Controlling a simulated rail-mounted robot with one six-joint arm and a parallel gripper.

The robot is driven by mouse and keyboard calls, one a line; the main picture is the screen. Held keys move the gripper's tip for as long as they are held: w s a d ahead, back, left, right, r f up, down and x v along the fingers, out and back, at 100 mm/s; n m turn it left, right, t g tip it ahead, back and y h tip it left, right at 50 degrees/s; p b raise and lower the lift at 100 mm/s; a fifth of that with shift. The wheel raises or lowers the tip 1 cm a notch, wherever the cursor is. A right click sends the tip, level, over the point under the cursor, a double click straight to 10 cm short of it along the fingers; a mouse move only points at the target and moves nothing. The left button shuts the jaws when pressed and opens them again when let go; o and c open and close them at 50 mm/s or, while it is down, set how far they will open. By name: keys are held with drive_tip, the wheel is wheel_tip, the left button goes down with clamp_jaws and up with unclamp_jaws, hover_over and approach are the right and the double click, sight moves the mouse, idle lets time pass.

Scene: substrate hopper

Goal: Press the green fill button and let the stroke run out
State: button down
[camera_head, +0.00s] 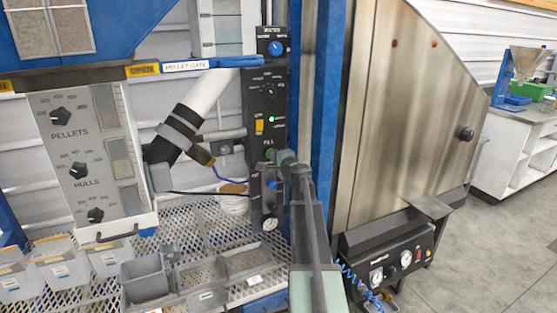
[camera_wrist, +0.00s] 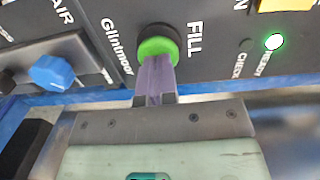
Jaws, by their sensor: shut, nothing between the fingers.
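A blue AIR knob (camera_wrist: 54,72) sits beside the button, and a yellow switch (camera_wrist: 287,5) is near the READY light. A blue post (camera_head: 329,120) stands right of the panel. A mesh shelf (camera_head: 215,225) with grey bins lies below left. A steel cabinet (camera_head: 400,120) stands right.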

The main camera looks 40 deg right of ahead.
drive_tip(key=shift+w+d+r, duration=0.15)
drive_tip(key=shift+w+d, duration=0.05)
drive_tip(key=shift+w, duration=0.2)
drive_tip(key=shift+w+d+r, duration=0.15)
drive_tip(key=shift+w, duration=0.25)
drive_tip(key=v, duration=1.4)
drive_tip(key=shift+s+p, duration=0.4)
drive_tip(key=shift+a+f, duration=0.1)
drive_tip(key=shift+f, duration=0.05)
